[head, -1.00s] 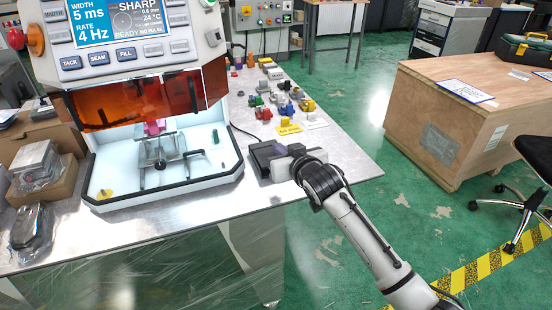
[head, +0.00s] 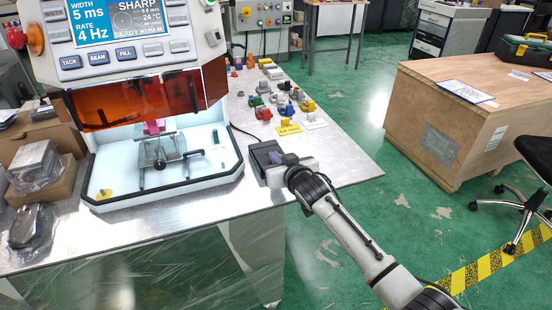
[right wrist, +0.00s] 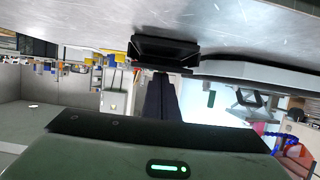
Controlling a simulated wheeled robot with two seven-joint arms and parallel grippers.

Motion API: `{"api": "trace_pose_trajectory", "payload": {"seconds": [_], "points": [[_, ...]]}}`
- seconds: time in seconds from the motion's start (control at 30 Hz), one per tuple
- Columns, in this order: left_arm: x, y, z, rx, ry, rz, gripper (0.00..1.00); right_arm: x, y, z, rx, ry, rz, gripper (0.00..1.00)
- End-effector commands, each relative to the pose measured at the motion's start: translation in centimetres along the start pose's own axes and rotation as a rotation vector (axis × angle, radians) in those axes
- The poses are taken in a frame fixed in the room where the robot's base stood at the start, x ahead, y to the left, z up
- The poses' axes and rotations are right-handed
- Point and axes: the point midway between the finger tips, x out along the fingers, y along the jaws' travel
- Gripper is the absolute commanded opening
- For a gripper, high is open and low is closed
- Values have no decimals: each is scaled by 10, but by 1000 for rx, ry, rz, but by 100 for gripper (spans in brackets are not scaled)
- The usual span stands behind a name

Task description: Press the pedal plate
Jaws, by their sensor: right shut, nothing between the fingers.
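The pedal is a low black unit (head: 263,153) on the metal table, right of the white welding machine. In the right wrist view, which is upside down, the pedal (right wrist: 165,48) is dark and sits on the table surface. My right gripper (head: 280,157) is at the pedal's right side, with its dark fingers pointing at it. In the right wrist view, the fingers (right wrist: 162,82) are together and empty, with their tips close to the pedal. I cannot tell whether they touch the plate. My left gripper is not in view.
The white welding machine (head: 225,150) with an orange shield stands left of the pedal. Several small coloured parts and a yellow tag (head: 289,129) lie behind the pedal. The table's right corner is clear. A wooden crate (head: 450,120) stands on the floor to the right.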

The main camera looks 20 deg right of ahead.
Motion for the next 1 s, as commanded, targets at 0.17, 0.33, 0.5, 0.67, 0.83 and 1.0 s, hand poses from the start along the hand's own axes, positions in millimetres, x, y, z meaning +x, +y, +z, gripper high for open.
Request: {"api": "trace_pose_trajectory", "payload": {"seconds": [0.17, 0.33, 0.5, 0.67, 0.83, 1.0], "points": [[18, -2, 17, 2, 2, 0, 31, 4, -2, 18, 3, 50, -2, 0], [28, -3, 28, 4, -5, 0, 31, 6, -1, 28, 3, 96, 0, 0], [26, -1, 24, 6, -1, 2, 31, 6, 0, 35, 1, 91, 1, 0], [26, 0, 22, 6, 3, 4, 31, 6, 0, 38, 1, 84, 1, 0], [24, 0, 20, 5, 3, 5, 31, 5, -1, 36, 1, 85, 0, 0], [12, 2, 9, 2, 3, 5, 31, -2, -2, 16, 0, 91, -2, 0]]}}
